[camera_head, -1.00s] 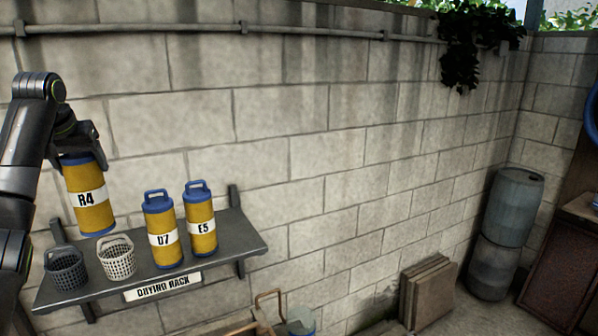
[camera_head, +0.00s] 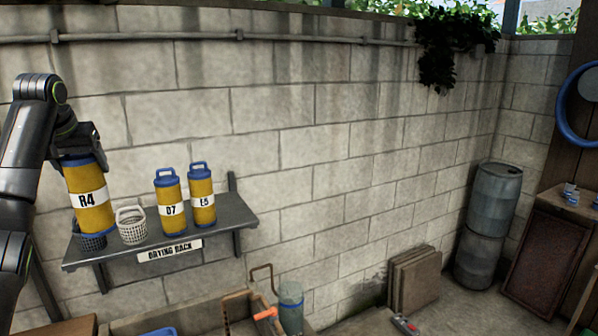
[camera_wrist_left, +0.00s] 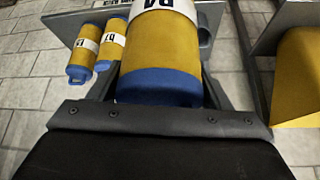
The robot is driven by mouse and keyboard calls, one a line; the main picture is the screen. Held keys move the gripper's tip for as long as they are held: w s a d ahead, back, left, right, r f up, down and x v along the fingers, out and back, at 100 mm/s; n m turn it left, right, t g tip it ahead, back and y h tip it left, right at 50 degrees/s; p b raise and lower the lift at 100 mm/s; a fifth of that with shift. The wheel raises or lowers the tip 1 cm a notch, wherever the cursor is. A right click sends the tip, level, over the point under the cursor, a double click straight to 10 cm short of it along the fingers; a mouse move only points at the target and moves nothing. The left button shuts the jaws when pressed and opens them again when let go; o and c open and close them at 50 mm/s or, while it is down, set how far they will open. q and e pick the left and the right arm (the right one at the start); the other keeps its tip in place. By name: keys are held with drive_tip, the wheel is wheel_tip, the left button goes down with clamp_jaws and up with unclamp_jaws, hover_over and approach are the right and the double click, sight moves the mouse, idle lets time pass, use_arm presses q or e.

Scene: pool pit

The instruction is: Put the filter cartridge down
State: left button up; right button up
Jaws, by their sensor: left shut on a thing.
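The filter cartridge marked R4 (camera_head: 90,205) is yellow with blue ends and a white label. It hangs nearly upright at the left of the head view, in front of the left end of the drying rack shelf (camera_head: 222,222). My left gripper (camera_head: 80,158) is shut on its blue top. In the left wrist view the cartridge (camera_wrist_left: 158,50) fills the middle, its blue end (camera_wrist_left: 160,86) close to the gripper. Whether its lower end touches anything is unclear. My right gripper is out of view.
Cartridges D7 (camera_head: 168,195) and E5 (camera_head: 202,190) stand on the shelf. A white basket (camera_head: 131,228) and a dark basket (camera_head: 92,241), partly hidden by R4, stand at its left.

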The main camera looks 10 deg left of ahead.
sight(102, 228)
use_arm(q)
drive_tip(key=f+b, duration=0.2)
drive_tip(key=f, duration=0.1)
drive_tip(key=f+b, duration=0.2)
drive_tip(key=f, duration=0.1)
drive_tip(key=w+f+b, duration=0.1)
drive_tip(key=f+b, duration=0.2)
drive_tip(key=shift+a+f, duration=0.3)
drive_tip(key=shift+f, duration=0.1)
drive_tip(key=f+b, duration=0.1)
drive_tip(key=f, duration=0.1)
drive_tip(key=f+b, duration=0.2)
drive_tip(key=f, duration=0.1)
drive_tip(key=f+b, duration=0.2)
drive_tip(key=shift+w+a+f, duration=0.15)
drive_tip(key=shift+w+f, duration=0.05)
drive_tip(key=shift+w, duration=0.1)
drive_tip(key=shift+s+r, duration=0.15)
drive_tip(key=shift+r, duration=0.05)
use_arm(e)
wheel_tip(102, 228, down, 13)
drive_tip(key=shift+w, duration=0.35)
use_arm(q)
drive_tip(key=shift+f, duration=0.1)
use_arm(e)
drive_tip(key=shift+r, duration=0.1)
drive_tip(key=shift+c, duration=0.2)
